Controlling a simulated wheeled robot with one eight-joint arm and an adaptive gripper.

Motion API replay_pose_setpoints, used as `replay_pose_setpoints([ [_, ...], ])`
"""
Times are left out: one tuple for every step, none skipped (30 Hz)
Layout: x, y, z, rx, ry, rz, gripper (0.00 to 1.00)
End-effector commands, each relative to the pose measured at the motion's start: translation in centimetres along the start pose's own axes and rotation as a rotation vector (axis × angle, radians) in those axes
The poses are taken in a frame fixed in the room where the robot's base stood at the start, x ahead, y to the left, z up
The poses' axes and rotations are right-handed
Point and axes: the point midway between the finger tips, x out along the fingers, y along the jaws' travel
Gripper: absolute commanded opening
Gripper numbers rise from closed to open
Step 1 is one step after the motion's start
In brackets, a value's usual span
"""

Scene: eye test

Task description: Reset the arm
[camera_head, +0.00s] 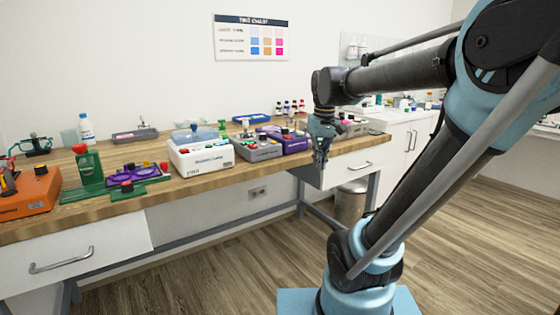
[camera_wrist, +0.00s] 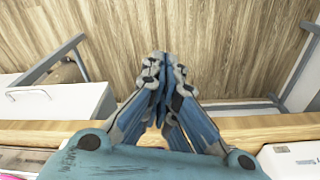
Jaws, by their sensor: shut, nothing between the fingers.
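My gripper (camera_head: 321,158) hangs from my arm at the front edge of the wooden bench (camera_head: 225,183), toward its right end, pointing down. In the wrist view my gripper (camera_wrist: 162,62) has its blue fingers drawn together at the tips, with nothing between them. Below the fingertips is the wood floor (camera_wrist: 225,40), and the bench edge (camera_wrist: 265,128) runs across behind them. My arm reaches over from the right of the head view.
On the bench stand an orange box (camera_head: 30,192), a green device (camera_head: 86,170), a white device (camera_head: 201,155), a grey device (camera_head: 258,150) and a purple device (camera_head: 284,140). A bin (camera_head: 350,203) stands under the right end. The floor (camera_head: 220,285) in front is clear.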

Motion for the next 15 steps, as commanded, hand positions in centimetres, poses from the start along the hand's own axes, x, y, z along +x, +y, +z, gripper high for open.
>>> replay_pose_setpoints([
  [1.1,0.4,1.6,0.022,0.007,0.003,0.00],
  [1.6,0.5,2.5,0.033,0.011,0.004,0.00],
  [2.5,0.7,3.6,0.048,0.016,0.006,0.00],
  [3.1,0.9,4.4,0.060,0.020,0.007,0.00],
  [3.7,1.0,5.2,0.072,0.024,0.009,0.00],
  [4.5,1.1,6.3,0.088,0.029,0.011,0.00],
  [5.2,1.3,7.1,0.100,0.033,0.012,0.00],
  [5.9,1.4,8.0,0.113,0.037,0.014,0.00],
  [6.8,1.5,9.0,0.128,0.043,0.016,0.00],
  [7.6,1.5,9.8,0.140,0.047,0.017,0.00],
  [8.3,1.6,10.6,0.152,0.050,0.019,0.00],
  [9.2,1.6,11.6,0.166,0.055,0.021,0.00],
  [9.9,1.7,12.2,0.177,0.059,0.022,0.00],
  [10.7,1.7,12.9,0.189,0.063,0.024,0.00],
  [11.5,1.8,13.7,0.202,0.068,0.026,0.00],
])
